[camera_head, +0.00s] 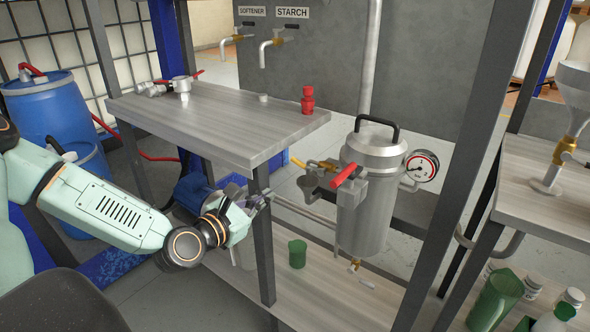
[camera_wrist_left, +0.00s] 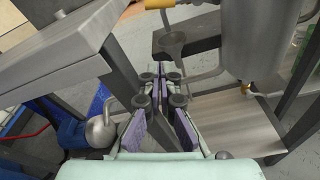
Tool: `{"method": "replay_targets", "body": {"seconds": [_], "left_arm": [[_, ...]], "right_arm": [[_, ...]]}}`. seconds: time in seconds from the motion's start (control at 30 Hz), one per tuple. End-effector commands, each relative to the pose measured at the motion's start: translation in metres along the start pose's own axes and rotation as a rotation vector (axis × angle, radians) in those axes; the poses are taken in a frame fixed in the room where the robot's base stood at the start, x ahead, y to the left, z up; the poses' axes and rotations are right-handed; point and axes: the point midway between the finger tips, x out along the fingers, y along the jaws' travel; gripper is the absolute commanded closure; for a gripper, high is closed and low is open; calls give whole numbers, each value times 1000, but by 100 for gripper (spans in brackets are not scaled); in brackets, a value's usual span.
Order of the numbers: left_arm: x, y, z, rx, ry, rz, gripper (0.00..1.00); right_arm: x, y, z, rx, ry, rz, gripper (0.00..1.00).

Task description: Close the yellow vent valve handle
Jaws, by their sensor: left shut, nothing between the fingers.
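A yellow handle (camera_head: 298,161) sticks out to the left of a brass valve (camera_head: 322,165) on the steel vessel (camera_head: 368,195). In the left wrist view, the yellow-orange handle (camera_wrist_left: 130,10) and the brass part (camera_wrist_left: 159,4) show at the top edge, partly cut off. My left gripper (camera_head: 262,198) is below and left of the handle, beside the table leg and apart from the handle. Its fingers are together and empty, pointing forward in the left wrist view (camera_wrist_left: 161,75). My right gripper is not in view.
The grey table (camera_head: 215,120) and its dark leg (camera_head: 264,240) stand close to my left gripper. A red lever (camera_head: 344,176) and a pressure gauge (camera_head: 422,166) are on the vessel. A green cup (camera_head: 297,254) stands on the lower shelf (camera_head: 335,295). A funnel (camera_head: 309,190) hangs under the valve.

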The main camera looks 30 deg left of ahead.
Motion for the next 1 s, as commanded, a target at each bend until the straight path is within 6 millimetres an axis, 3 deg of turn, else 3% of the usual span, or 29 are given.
{"method": "replay_targets", "body": {"seconds": [0.27,1.0], "left_arm": [[4,1,-2,-71,-1,4,100],[77,1,-2,-63,-1,-1,100]], "right_arm": [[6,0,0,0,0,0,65],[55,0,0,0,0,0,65]]}}
